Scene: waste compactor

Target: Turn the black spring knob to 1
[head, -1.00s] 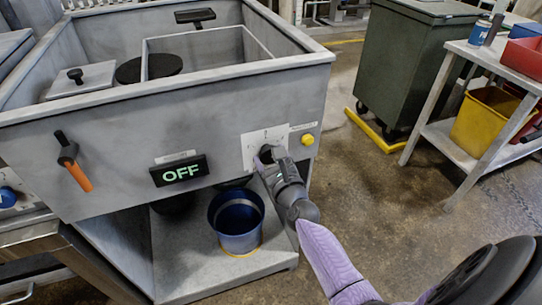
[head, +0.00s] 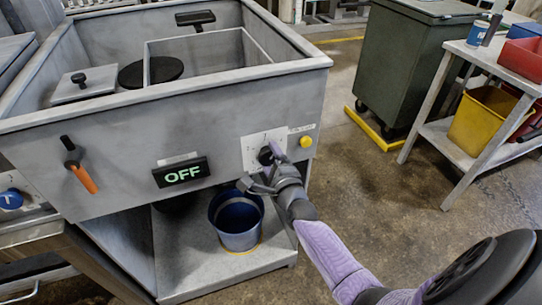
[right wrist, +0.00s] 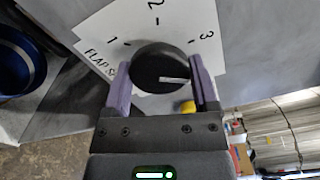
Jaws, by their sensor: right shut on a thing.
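The black knob (head: 266,155) sits on a white plate on the grey machine's front, right of the OFF display. In the right wrist view the knob (right wrist: 150,72) is round, with a white pointer line aimed right, below the 3 mark. The plate (right wrist: 103,30) carries 1 at left, 2 at top and 3 at right, with "FLAP S" partly readable. My right gripper (right wrist: 160,64) is shut on the knob, one purple finger on each side. It also shows in the head view (head: 268,162), reaching from the lower right. My left gripper is not in view.
The OFF display (head: 181,172), an orange-handled lever (head: 82,177) and a yellow button (head: 306,141) are on the same front. A blue bucket (head: 237,225) stands on the shelf below. A green bin (head: 408,70) and a side table (head: 475,70) stand right. Floor between is clear.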

